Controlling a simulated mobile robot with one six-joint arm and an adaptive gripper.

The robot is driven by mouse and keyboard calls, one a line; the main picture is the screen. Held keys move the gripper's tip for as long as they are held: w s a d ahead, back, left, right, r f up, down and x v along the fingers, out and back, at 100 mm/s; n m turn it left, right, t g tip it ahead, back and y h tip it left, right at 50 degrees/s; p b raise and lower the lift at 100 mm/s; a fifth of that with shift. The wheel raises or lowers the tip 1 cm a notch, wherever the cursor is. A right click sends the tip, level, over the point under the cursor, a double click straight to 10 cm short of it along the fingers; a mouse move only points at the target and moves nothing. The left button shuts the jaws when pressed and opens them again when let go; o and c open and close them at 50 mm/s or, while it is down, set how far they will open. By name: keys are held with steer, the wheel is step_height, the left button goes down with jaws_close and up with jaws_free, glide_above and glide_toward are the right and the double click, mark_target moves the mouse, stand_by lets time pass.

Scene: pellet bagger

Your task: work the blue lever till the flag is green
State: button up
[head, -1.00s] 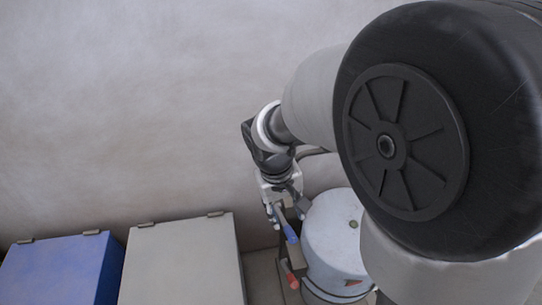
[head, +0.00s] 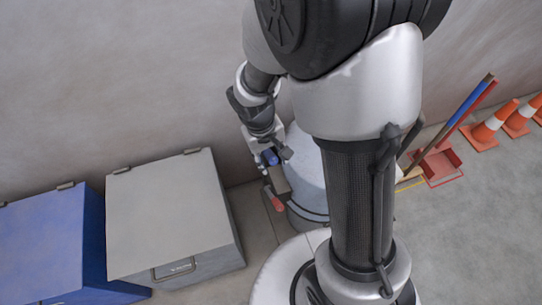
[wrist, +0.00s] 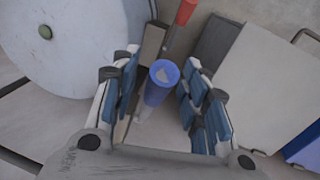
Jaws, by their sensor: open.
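The blue lever (head: 270,157) is beside the pale drum-shaped machine in the head view, at my gripper (head: 267,150). In the wrist view the blue lever (wrist: 160,84) has its round end towards the camera, between the two spread fingers of my gripper (wrist: 163,92). The fingers are open, with space visible on both sides of the lever. A red-ended handle (head: 277,204) is just below in the head view, and it shows at the top of the wrist view (wrist: 185,12). I cannot make out a flag, green or otherwise.
The round pale machine (head: 302,175) stands close to my gripper, partly behind my arm. A grey lidded bin (head: 165,215) and a blue bin (head: 55,245) stand at left. Orange cones (head: 490,127) and a red dustpan (head: 440,165) are at right by the wall.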

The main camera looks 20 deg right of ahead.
jaws_close()
stand_by(0.4)
